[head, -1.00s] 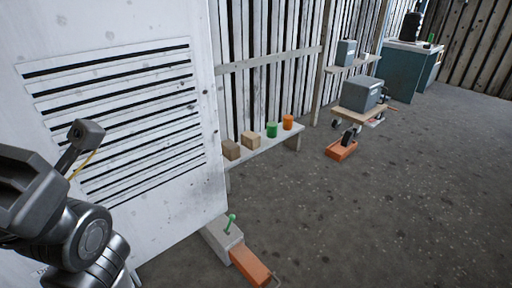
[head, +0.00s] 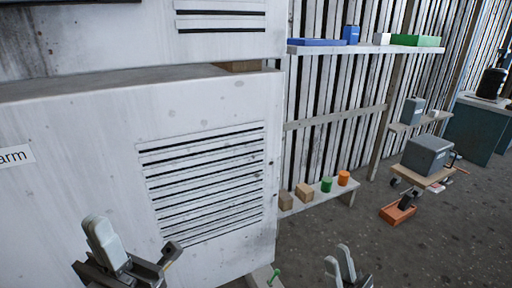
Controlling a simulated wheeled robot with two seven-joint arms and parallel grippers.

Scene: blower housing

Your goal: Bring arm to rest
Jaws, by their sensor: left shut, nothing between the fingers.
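My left gripper (head: 105,242) is at the lower left in front of the white louvred housing (head: 210,110). Its pale fingers are together with nothing held between them. My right gripper (head: 339,262) shows at the bottom edge, right of the housing, over the floor. Its two pale fingers stand apart with a gap and hold nothing visible. The rest of both arms is mostly below the picture.
A low shelf (head: 318,197) carries brown blocks, a green can (head: 326,185) and an orange can (head: 343,178). A grey box (head: 427,155) sits on a cart at right. Floor (head: 345,225) is clear between.

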